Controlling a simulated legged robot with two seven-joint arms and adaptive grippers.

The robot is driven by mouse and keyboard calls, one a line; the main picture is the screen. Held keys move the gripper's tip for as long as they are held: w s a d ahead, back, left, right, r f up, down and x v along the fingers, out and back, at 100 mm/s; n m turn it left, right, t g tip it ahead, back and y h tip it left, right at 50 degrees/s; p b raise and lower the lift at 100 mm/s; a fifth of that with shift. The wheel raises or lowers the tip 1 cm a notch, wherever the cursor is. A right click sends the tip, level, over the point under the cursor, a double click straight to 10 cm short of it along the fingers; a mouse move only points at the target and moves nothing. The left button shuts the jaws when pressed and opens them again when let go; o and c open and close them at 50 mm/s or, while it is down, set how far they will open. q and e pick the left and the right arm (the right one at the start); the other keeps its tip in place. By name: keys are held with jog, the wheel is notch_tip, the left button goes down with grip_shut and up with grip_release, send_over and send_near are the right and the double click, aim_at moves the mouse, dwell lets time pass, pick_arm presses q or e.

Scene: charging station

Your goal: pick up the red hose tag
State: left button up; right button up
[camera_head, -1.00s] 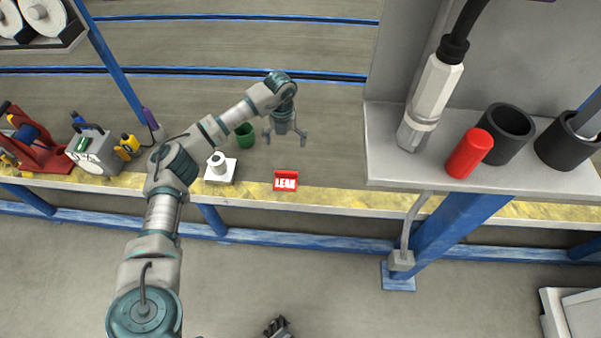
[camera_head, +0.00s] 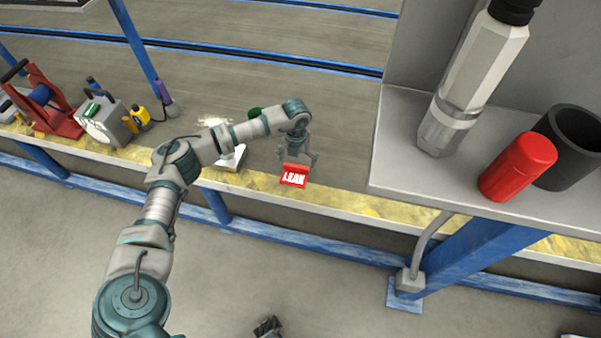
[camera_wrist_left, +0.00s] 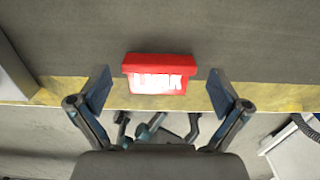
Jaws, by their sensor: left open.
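The red hose tag (camera_head: 293,175) with white "LEAK" lettering stands on the workbench near its yellow front edge. In the left wrist view the tag (camera_wrist_left: 158,75) lies ahead, centred between the two fingers and a little beyond their tips. My left gripper (camera_head: 298,157) is open and above the tag in the head view, with a finger on each side. In the wrist view my left gripper (camera_wrist_left: 156,88) is open and empty. Whether a finger touches the tag I cannot tell. A dark piece at the bottom of the head view may be my right gripper (camera_head: 268,327); its jaws are unclear.
A white block (camera_head: 229,160) stands left of the tag, and a green cup (camera_head: 255,113) is behind my arm. The bench between tag and shelf is clear.

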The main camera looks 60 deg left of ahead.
pick_arm(q)
notch_tip(320, 180, down, 3)
jog(key=shift+a+r+b, duration=0.1)
jog(key=shift+b, duration=0.2)
jog(key=shift+r, duration=0.15)
jog(key=c, duration=0.7)
